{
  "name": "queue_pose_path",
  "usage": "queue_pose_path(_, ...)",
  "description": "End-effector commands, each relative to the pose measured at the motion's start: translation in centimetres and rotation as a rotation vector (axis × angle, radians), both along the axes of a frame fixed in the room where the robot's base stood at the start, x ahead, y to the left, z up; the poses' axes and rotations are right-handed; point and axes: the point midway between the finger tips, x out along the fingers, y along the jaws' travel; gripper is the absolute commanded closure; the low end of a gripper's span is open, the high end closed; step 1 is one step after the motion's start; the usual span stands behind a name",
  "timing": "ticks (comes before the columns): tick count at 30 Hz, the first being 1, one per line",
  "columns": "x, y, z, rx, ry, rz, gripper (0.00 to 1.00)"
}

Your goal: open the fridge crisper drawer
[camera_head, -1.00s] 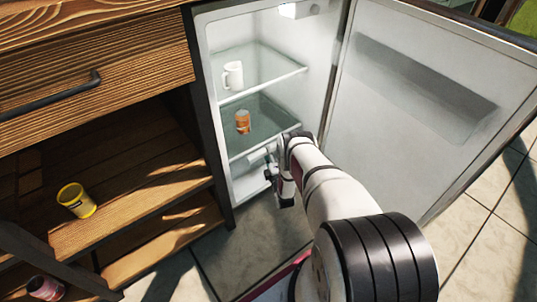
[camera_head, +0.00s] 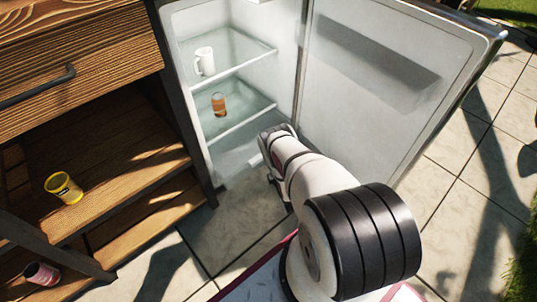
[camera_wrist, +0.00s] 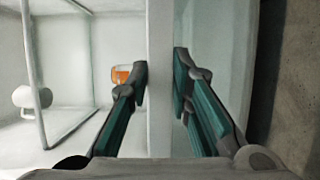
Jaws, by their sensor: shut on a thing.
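The fridge (camera_head: 186,85) stands with its door (camera_head: 385,80) swung open to the right. The crisper drawer (camera_head: 236,161) is at the bottom of the compartment, below the lower shelf, partly hidden by my arm. In the wrist view, its pale front bar (camera_wrist: 160,35) runs upright between my fingers, with a translucent panel beside it. My gripper (camera_wrist: 160,72) is shut on this bar, one finger on each side. In the head view the fingertips are mostly hidden behind my wrist.
A white mug (camera_head: 204,61) stands on the upper shelf and an orange jar (camera_head: 218,104) on the lower shelf. A wooden cabinet (camera_head: 95,75) stands close on the left, holding a yellow cup (camera_head: 63,188) and a pink can (camera_head: 42,273). Tiled floor (camera_head: 460,220) is clear at right.

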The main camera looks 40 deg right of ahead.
Motion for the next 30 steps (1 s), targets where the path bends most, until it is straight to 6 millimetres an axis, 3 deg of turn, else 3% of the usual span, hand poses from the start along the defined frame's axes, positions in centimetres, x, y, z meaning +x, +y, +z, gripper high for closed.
queue_pose_path(8,-0.5,0.2,-0.7,0.007,0.018,-0.002,1.0)
queue_pose_path(9,-0.5,0.2,-0.7,0.007,0.018,-0.002,0.71)
queue_pose_path(10,-0.5,0.2,-0.7,0.006,0.017,-0.002,0.65)
queue_pose_path(20,-0.4,0.2,-0.3,0.003,0.008,-0.001,0.63)
queue_pose_path(23,-1.1,0.5,-0.4,0.004,0.009,-0.001,0.63)
queue_pose_path(30,-4.9,1.8,-0.4,0.005,0.012,-0.002,0.63)
